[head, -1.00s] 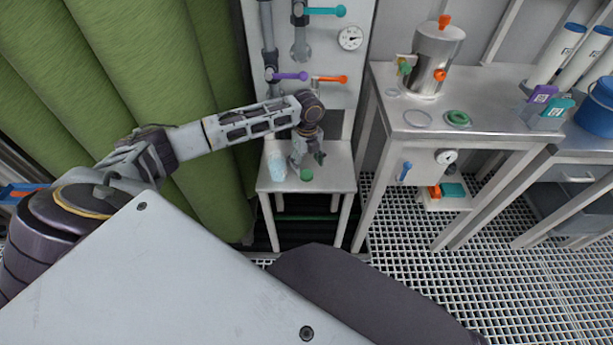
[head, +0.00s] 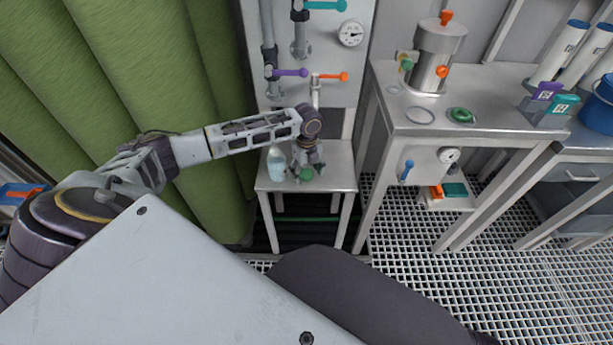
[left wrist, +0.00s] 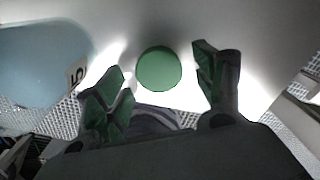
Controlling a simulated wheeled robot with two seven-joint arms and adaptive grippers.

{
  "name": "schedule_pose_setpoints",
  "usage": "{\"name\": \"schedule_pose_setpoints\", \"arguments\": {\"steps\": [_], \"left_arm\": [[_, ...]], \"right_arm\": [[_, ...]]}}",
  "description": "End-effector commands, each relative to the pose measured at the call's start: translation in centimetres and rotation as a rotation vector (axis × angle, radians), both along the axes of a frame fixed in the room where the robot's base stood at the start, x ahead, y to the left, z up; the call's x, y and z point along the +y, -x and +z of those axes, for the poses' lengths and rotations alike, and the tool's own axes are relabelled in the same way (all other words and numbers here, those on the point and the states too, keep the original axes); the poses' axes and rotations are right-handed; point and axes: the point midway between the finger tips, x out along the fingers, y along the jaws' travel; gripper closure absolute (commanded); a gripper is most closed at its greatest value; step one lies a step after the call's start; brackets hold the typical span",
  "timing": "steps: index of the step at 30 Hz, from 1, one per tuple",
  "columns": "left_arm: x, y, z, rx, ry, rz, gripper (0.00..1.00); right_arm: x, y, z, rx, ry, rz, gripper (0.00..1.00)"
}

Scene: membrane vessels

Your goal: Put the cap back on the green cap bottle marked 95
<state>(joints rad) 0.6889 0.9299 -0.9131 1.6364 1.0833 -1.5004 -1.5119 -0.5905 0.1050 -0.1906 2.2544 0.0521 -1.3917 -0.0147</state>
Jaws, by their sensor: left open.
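The green cap (head: 306,175) lies on the small metal stand (head: 335,182) below the valves. The bottle (head: 276,165), pale blue, stands upright and uncapped on the stand, left of the cap. In the left wrist view the bottle (left wrist: 45,62) is at the upper left, with part of a label ending in 5. My left gripper (head: 308,170) is low over the stand, right of the bottle. In the left wrist view my open left gripper (left wrist: 163,90) has one finger on each side of the green cap (left wrist: 159,69), apart from it. My right gripper is not in view.
Purple (head: 290,73) and orange (head: 332,77) valve handles stick out above the stand. A metal bench (head: 480,105) stands to the right, with a steel vessel (head: 438,58) and a green ring (head: 460,116). A green curtain (head: 150,80) hangs at the left.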

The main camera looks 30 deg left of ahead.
Motion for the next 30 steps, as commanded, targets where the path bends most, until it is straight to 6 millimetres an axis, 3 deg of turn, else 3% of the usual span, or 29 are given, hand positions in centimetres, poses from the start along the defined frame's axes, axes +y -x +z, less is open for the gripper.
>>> {"name": "schedule_pose_setpoints", "arguments": {"steps": [14,23,30], "left_arm": [[0.01,0.0,-0.07,0.0,0.0,0.0,0.31],[0.02,-0.01,-0.06,0.0,-0.001,0.0,0.66],[0.02,-0.01,-0.06,0.0,-0.001,0.0,0.66]], "right_arm": [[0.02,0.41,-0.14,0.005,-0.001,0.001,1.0],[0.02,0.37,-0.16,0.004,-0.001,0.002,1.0],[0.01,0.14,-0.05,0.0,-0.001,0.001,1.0]]}}
